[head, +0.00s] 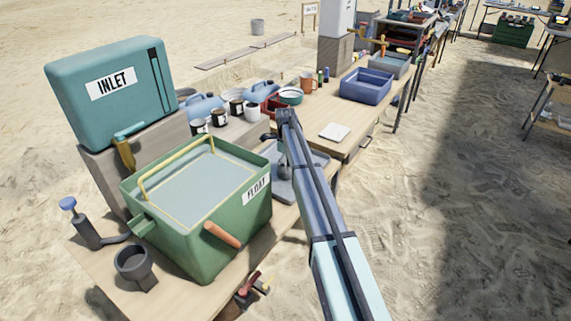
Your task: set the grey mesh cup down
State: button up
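My arm reaches in from the bottom right and bends down at its far end, over a grey tray (314,158) on the table. My gripper is not clearly visible there; the arm and the green FLOAT tank hide much of that spot. I cannot tell whether it holds anything. I cannot make out a mesh cup for certain. A dark grey cup-shaped piece (135,264) stands upright at the table's near left, apart from my arm. Its mesh, if any, is too small to see.
The green FLOAT tank (228,220), with a yellow frame, fills the near table. The teal INLET tank (112,95) stands behind it. Several small cups and blue jugs (206,107) crowd the back. A blue bin (366,86) and white square (334,131) lie on the right table.

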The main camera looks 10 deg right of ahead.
notch_tip(320, 180, up, 12)
jog(key=b, duration=0.1)
dwell(0.4)
